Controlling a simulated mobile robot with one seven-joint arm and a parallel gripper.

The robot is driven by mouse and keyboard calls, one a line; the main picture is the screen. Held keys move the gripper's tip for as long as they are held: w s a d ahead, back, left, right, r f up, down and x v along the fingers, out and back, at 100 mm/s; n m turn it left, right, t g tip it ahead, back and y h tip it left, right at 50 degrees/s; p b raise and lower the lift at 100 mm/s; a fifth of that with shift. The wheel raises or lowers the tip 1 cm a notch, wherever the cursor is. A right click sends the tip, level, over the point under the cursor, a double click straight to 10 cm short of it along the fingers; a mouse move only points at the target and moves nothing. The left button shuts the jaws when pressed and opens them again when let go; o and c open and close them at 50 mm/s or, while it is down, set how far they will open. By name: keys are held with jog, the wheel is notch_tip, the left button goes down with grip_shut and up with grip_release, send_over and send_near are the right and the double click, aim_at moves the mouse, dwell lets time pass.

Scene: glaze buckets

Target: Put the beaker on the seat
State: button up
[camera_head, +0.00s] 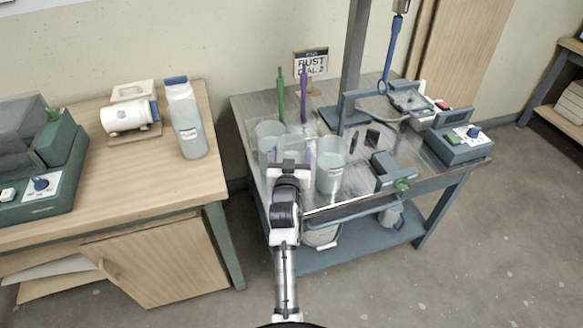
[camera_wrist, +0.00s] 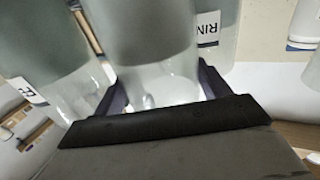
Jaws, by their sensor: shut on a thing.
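My gripper (camera_head: 292,160) is at the front left of the cart top, shut on a clear beaker. The beaker (camera_wrist: 150,45) is between my two dark fingers (camera_wrist: 155,95) in the wrist view. It stands between two larger pale vessels: one at left (camera_head: 268,132) and a labelled one at right (camera_head: 331,176). In the wrist view, parts of their labels show. I cannot tell whether the beaker touches the cart top. I cannot pick out the seat for certain; a grey-framed stand (camera_head: 410,98) is at the back right of the cart.
Green (camera_head: 281,95) and purple (camera_head: 303,92) upright handles rise behind the vessels. A grey post (camera_head: 355,60) stands at the back. A device with a blue knob (camera_head: 460,142) is at the right. A wooden table (camera_head: 130,185) with a bottle (camera_head: 186,120) is to the left.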

jog(key=shift+c, duration=1.1)
jog(key=shift+r, duration=0.15)
jog(key=shift+c, duration=0.3)
jog(key=shift+r, duration=0.15)
